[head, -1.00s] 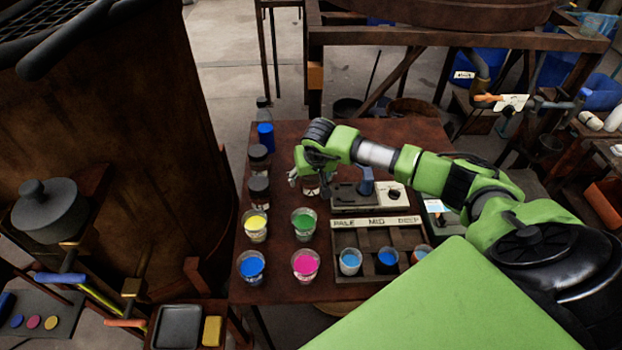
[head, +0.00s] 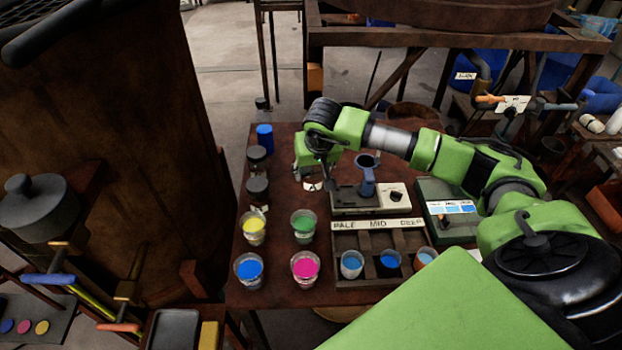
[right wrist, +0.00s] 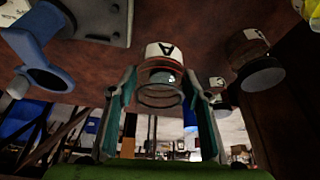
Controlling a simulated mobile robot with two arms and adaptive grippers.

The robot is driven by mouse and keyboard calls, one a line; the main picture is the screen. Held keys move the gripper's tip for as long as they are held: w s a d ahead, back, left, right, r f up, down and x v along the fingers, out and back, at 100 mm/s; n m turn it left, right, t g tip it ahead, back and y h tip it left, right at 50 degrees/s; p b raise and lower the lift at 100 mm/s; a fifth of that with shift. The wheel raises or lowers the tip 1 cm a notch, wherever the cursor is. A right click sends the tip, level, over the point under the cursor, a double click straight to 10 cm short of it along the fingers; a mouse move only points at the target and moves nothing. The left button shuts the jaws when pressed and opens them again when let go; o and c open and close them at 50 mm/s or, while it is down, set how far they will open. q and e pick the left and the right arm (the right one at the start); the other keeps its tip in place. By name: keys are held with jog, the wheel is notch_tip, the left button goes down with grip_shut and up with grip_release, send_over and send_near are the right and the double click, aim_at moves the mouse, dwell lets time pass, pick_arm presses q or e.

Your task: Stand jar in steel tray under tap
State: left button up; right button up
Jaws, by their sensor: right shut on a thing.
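My right gripper (head: 316,178) is over the rust-brown table and is shut on a small clear glass jar (head: 312,185) with a white label. In the right wrist view the jar (right wrist: 161,80) sits between the two fingers (right wrist: 160,98), and its label reads "A". I cannot tell whether its base touches the table. A tap with an orange handle (head: 490,98) and a white tag is at the upper right. A shallow grey tray (head: 174,329) is at the bottom left, near another orange handle (head: 120,327). I cannot tell which is the steel tray's tap. My left gripper is out of view.
Yellow (head: 253,228), green (head: 303,225), blue (head: 249,269) and magenta (head: 305,267) cups stand in front of the jar. Dark-lidded jars (head: 257,188) stand left. A device with a blue holder (head: 367,178) and a labelled rack (head: 378,224) are right.

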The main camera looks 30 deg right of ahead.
aim_at(316, 174)
jog(key=s+r, duration=0.1)
jog(key=s+a+r+b, duration=0.1)
jog(key=s+r, duration=0.1)
jog(key=shift+s+r, duration=0.1)
jog(key=shift+r, duration=0.2)
jog(key=s+a+r+b, duration=0.2)
jog(key=s+a+r, duration=0.1)
jog(key=s, duration=0.4)
jog(key=shift+s+a+r, duration=0.15)
jog(key=shift+s+r, duration=0.25)
jog(key=shift+r, duration=0.05)
